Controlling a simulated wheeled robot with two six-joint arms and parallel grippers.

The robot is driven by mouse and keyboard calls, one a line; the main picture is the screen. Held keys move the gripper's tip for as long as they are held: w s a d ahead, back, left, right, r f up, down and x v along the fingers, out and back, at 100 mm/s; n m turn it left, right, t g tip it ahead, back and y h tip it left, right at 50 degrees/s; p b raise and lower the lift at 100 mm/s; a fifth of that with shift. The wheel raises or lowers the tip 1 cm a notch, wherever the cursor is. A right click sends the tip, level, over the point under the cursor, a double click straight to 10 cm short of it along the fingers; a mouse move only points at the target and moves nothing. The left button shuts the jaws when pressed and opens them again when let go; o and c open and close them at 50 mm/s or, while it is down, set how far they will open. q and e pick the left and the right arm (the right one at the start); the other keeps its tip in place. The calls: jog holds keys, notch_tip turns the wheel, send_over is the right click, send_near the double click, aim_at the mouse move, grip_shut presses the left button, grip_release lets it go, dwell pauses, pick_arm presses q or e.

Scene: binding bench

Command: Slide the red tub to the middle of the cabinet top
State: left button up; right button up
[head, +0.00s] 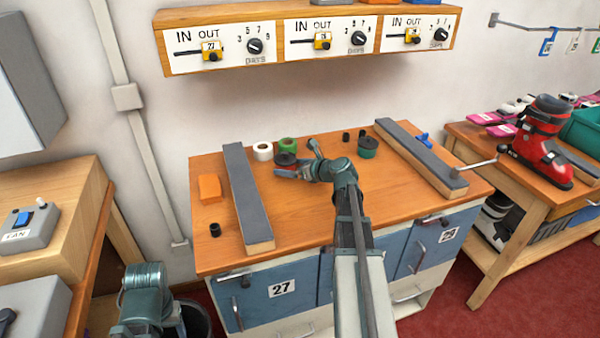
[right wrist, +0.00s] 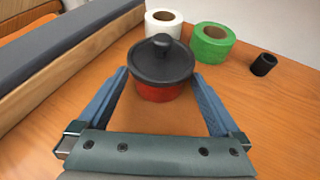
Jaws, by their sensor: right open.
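The red tub (right wrist: 160,92) has a black lid with a round knob. In the right wrist view it stands upright between the two blue fingers of my right gripper (right wrist: 161,77), with gaps visible at its sides. In the head view the tub (head: 285,159) shows mostly as its dark lid, left of the middle of the cabinet top (head: 310,220). My right gripper (head: 287,172) is open and low over the wood; my wrist partly covers it there. My left gripper is not in view.
A white roll (head: 263,151) and a green roll (head: 287,145) stand behind the tub. A long grey-topped bar (head: 247,195) lies to its left and another (head: 418,157) lies far right. A dark green pot (head: 368,147) stands right of my wrist. The front middle is clear.

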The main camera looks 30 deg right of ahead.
jog(key=shift+x, duration=0.8)
grip_shut()
jog(key=shift+s+d, duration=1.8)
jog(key=shift+s, duration=1.55)
jog(key=shift+s+d, duration=1.75)
jog(key=shift+s, duration=1.6)
jog(key=shift+s+d, duration=1.8)
jog(key=shift+s, duration=1.5)
grip_release()
jog(key=shift+d, duration=0.1)
jog(key=shift+s, duration=0.1)
